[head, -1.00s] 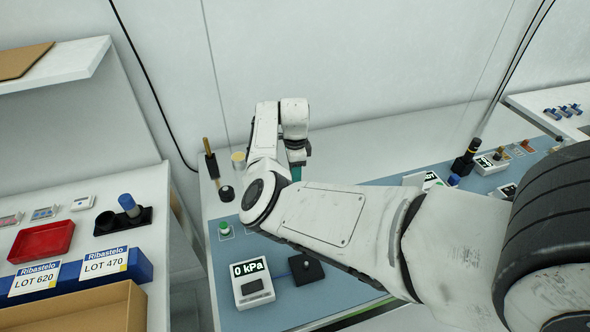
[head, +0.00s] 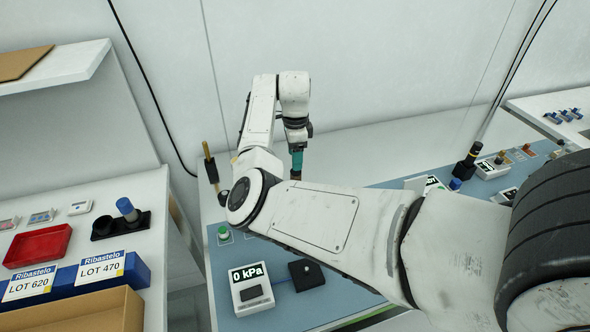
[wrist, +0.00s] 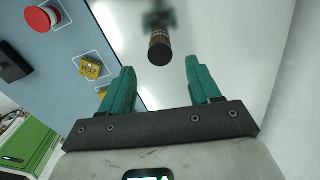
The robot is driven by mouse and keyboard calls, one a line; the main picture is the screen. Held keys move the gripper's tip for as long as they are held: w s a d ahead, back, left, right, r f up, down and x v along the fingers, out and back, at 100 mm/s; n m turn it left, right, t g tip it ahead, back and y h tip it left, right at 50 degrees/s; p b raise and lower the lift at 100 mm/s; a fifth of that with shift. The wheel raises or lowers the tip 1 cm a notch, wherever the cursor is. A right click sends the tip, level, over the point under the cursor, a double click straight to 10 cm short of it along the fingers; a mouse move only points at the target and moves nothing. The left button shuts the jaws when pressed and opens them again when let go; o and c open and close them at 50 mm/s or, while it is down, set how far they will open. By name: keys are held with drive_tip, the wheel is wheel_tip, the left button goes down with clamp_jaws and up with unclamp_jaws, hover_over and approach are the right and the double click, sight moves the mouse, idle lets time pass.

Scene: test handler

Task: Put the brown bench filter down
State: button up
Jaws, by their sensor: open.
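The brown bench filter (wrist: 159,44) shows in the wrist view as a brown cylinder with a dark round end facing the camera. It is beyond my fingertips and in line with the gap between them. My gripper (wrist: 160,70) has its two teal fingers spread apart, with nothing between them. In the head view my gripper (head: 296,160) points down over the back of the bench. A small dark brown piece shows just under its fingers there; my arm hides what is below it.
A blue mat (head: 350,293) carries a pressure readout (head: 250,288) and a black square block (head: 307,274). A brass-and-black post (head: 210,167) stands left of my arm. A red button (wrist: 43,18) and yellow tag (wrist: 91,68) lie left in the wrist view. Pale surface surrounds the filter.

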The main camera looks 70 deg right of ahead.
drive_tip(key=shift+r+b, duration=0.3)
drive_tip(key=shift+r, duration=1.9)
